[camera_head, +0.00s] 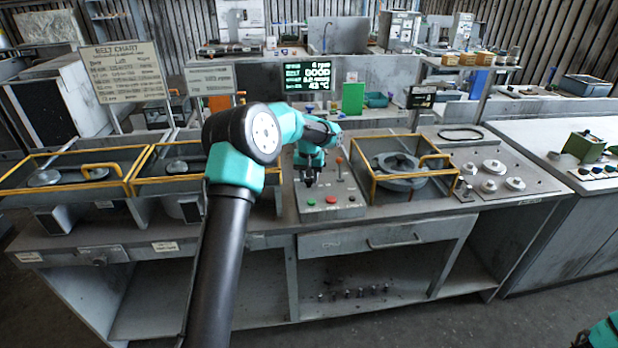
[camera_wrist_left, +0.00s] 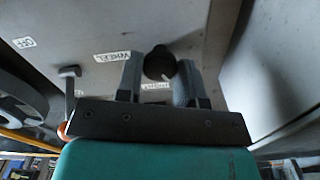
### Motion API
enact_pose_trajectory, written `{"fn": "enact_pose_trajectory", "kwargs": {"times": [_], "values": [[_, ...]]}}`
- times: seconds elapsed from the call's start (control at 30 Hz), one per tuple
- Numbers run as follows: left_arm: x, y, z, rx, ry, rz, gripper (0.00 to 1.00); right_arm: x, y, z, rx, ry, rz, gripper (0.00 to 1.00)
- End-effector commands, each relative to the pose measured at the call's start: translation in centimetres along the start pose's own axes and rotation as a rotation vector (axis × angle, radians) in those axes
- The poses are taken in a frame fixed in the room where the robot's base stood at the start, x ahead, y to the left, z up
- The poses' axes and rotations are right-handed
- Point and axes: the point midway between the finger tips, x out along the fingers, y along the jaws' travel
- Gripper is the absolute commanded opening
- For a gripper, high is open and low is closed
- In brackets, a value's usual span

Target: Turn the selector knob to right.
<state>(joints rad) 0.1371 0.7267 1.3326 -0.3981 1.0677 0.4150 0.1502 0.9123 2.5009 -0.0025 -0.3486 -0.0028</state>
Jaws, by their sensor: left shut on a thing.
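The selector knob (camera_wrist_left: 158,62) is a dark round knob on the grey control panel (camera_head: 345,208). In the left wrist view it sits between the two fingers of my left gripper (camera_wrist_left: 159,80), and a small pale mark shows on its lower right edge. My left gripper (camera_head: 309,180) points down at the panel in the head view and is shut on the knob. The fingers and wrist largely hide the knob there, so its setting is hard to read. My right gripper is not in view; only a teal part of my right arm shows at the lower right corner.
A lever with an orange ball (camera_head: 339,160) stands just right of the left gripper. Green and red buttons (camera_head: 331,199) lie in front. A yellow-framed bay (camera_head: 405,167) is to the right, and other framed bays are to the left. A lit display (camera_head: 307,76) stands behind.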

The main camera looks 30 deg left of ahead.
Motion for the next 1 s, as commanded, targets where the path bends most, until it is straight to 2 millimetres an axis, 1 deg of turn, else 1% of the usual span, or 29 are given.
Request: {"fn": "enact_pose_trajectory", "kwargs": {"times": [0.4, 0.6, 0.8, 1.0], "values": [[-0.05, 0.00, -0.01, 0.389, 0.001, 0.000, 0.11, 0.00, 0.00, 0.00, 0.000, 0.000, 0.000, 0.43], [-0.05, 0.00, -0.02, 0.553, 0.001, 0.000, 0.11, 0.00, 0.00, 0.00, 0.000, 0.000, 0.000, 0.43], [-0.05, 0.00, -0.02, 0.666, 0.001, 0.000, 0.11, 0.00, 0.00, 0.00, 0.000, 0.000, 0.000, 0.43], [-0.05, 0.00, -0.02, 0.720, 0.001, 0.000, 0.11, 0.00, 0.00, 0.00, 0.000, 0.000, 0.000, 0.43]]}}
